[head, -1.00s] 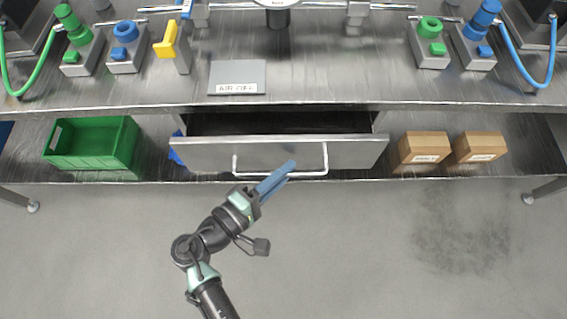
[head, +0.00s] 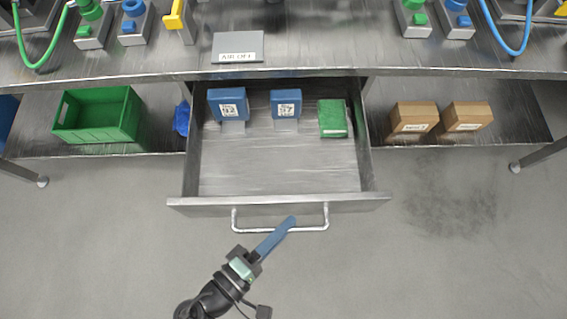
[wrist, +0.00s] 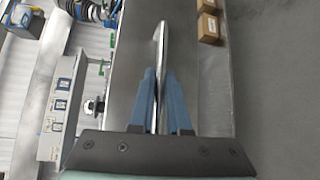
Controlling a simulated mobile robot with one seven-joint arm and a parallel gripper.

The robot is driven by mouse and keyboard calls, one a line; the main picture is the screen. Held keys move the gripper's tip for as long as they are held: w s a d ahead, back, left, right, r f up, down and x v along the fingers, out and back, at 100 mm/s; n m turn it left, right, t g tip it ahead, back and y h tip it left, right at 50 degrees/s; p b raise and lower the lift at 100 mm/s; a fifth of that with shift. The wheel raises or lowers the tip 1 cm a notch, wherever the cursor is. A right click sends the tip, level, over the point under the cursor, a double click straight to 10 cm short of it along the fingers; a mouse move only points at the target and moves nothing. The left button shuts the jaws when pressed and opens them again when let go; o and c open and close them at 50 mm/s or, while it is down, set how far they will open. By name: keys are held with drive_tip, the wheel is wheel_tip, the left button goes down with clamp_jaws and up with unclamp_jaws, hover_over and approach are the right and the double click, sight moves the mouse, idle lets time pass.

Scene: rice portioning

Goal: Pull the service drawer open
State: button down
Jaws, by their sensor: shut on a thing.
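The service drawer (head: 183,207) is a steel drawer under the workbench, and it stands well out from the bench in the head view. Its bar handle (head: 309,229) runs along the front panel. My gripper (head: 291,221) has its blue fingers at the right part of the handle. In the wrist view the two blue fingers (wrist: 162,88) are shut on the handle bar (wrist: 162,50), one on each side of it. Inside the drawer lie a blue block marked 92 (head: 228,106), a blue block marked 57 (head: 286,104) and a green box (head: 332,119).
A green crate (head: 98,137) and a blue item (head: 182,119) stand on the lower shelf left of the drawer. Two cardboard boxes (head: 413,120) (head: 467,117) stand to its right. The benchtop holds a grey plate (head: 238,44) and colored fittings. The floor in front is clear.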

drive_tip(key=shift+s, duration=0.2)
drive_tip(key=c, duration=0.9)
unclamp_jaws()
drive_tip(key=shift+s+a, duration=0.1)
drive_tip(key=b+v, duration=0.1)
drive_tip(key=v, duration=1.1)
drive_tip(key=shift+s+a, duration=0.25)
drive_tip(key=shift+s, duration=0.05)
drive_tip(key=shift+r, duration=0.1)
